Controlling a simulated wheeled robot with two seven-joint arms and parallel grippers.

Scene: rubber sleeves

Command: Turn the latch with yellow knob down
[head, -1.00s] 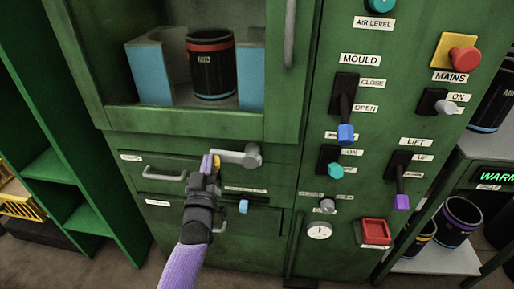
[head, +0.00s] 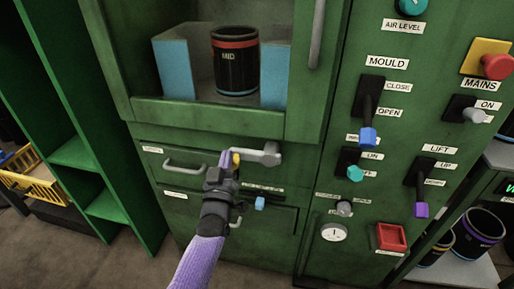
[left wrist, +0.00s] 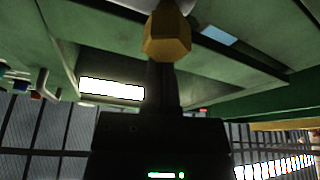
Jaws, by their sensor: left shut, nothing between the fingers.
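The latch (head: 262,155) is a grey lever on the green cabinet front, below the window. It lies roughly level, with its pivot at the right and the yellow knob (head: 236,158) at its left end. My left gripper (head: 225,163) is shut and empty, with its fingers right at the knob's left side. Whether they touch it I cannot tell. In the left wrist view the yellow knob (left wrist: 167,36) is faceted and sits just beyond the dark fingers, which hide part of the scene below it. My right gripper is in neither view.
A drawer handle (head: 184,166) lies left of the latch. A blue knob (head: 260,203) sits below it. The window above holds a black sleeve (head: 235,62) with a red band. A control panel with several switches, including a blue-tipped mould lever (head: 368,137), is at the right.

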